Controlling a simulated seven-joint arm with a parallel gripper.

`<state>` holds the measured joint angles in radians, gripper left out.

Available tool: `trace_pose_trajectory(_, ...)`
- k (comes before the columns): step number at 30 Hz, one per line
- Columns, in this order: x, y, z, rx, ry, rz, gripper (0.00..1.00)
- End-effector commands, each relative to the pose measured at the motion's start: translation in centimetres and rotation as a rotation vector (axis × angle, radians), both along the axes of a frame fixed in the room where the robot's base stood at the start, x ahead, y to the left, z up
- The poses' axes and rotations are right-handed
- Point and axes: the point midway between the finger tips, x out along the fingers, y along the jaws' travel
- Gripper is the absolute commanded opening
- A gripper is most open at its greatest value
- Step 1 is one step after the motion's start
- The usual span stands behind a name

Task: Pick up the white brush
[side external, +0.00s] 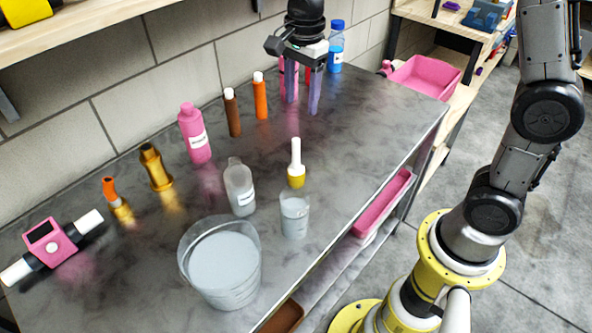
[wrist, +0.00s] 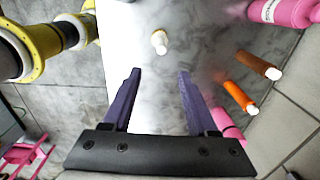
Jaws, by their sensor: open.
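The white brush (side external: 296,157) stands upright on the grey metal table (side external: 350,140), with a white handle and a yellow lower part. In the wrist view the brush (wrist: 159,42) shows beyond the fingertips, roughly in line with the gap between them. My gripper (side external: 302,106) is open and empty above the table, farther toward the back right than the brush and apart from it. Its two purple fingers also show in the wrist view (wrist: 159,72), spread apart with nothing between them.
A clear beaker (side external: 294,216) stands just in front of the brush, and a clear bottle (side external: 240,188) stands to its left. A large bucket (side external: 221,266) is at the front. Orange (side external: 260,98), brown (side external: 232,113) and pink (side external: 195,135) bottles line the wall side. Table right of the brush is clear.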

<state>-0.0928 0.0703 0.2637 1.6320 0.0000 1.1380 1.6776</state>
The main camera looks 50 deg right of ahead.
Motion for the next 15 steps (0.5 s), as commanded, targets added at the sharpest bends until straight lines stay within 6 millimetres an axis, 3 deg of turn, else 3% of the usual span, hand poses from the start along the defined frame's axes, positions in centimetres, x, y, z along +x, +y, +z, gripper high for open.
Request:
trace_pose_trajectory(8,-0.1,0.4,-3.7,-0.005,0.044,0.011,0.59)
trace_pose_trajectory(15,-0.1,0.4,-8.2,-0.004,0.043,0.011,0.59)
